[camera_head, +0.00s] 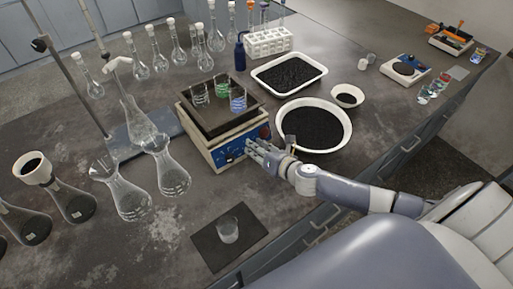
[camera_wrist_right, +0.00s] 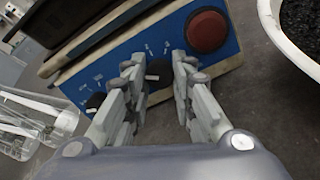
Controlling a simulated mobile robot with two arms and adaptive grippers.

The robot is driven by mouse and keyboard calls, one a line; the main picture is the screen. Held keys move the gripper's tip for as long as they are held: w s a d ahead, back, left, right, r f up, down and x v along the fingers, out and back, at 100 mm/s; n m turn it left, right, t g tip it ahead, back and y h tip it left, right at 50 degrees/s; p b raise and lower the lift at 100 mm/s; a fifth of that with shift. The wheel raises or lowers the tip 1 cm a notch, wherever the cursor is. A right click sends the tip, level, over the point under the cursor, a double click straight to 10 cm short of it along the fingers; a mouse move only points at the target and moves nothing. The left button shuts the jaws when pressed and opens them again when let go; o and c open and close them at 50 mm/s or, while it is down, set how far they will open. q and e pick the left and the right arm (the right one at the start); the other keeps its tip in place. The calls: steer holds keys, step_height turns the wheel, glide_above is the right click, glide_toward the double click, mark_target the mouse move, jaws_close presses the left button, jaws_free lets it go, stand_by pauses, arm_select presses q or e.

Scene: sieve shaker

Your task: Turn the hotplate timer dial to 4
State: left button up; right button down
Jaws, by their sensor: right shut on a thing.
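The hotplate (camera_head: 215,138) stands mid-bench with a blue front panel (camera_head: 228,151). In the right wrist view the panel carries a black dial (camera_wrist_right: 158,69) and a second black dial (camera_wrist_right: 95,101) lower left, with white marks around them. My right gripper (camera_head: 252,149) is at the right part of the panel. Its fingers (camera_wrist_right: 160,80) are shut on the first dial, one finger on each side. The dial's pointer and numbers are too small or covered to read. My left gripper is not in view.
A red button (camera_wrist_right: 207,31) sits beside the held dial. Beakers (camera_head: 237,98) stand on the hotplate top. A white bowl of dark grains (camera_head: 345,140) is close on the right. Glass flasks (camera_head: 167,173) stand to the left, and a small beaker (camera_head: 228,229) sits on a dark mat in front.

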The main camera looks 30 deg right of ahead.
steer(key=m, duration=0.7)
steer(key=shift+m, duration=0.3)
steer(key=m+p, duration=0.1)
steer(key=m, duration=0.2)
steer(key=shift+m, duration=0.4)
steer(key=m+p, duration=0.1)
steer(key=m, duration=0.2)
steer(key=shift+m, duration=0.3)
steer(key=m+p, duration=0.1)
steer(key=m, duration=0.2)
steer(key=shift+m+h, duration=0.3)
steer(key=shift+m, duration=0.1)
steer(key=m+p, duration=0.1)
steer(key=m, duration=0.2)
steer(key=shift+r+m+p, duration=0.1)
steer(key=shift+m+p, duration=0.25)
steer(key=shift+m, duration=0.05)
steer(key=m+p, duration=0.1)
steer(key=m, duration=0.2)
steer(key=shift+m+p, duration=0.6)
steer(key=shift+m, duration=1.4)
steer(key=shift+a, duration=0.1)
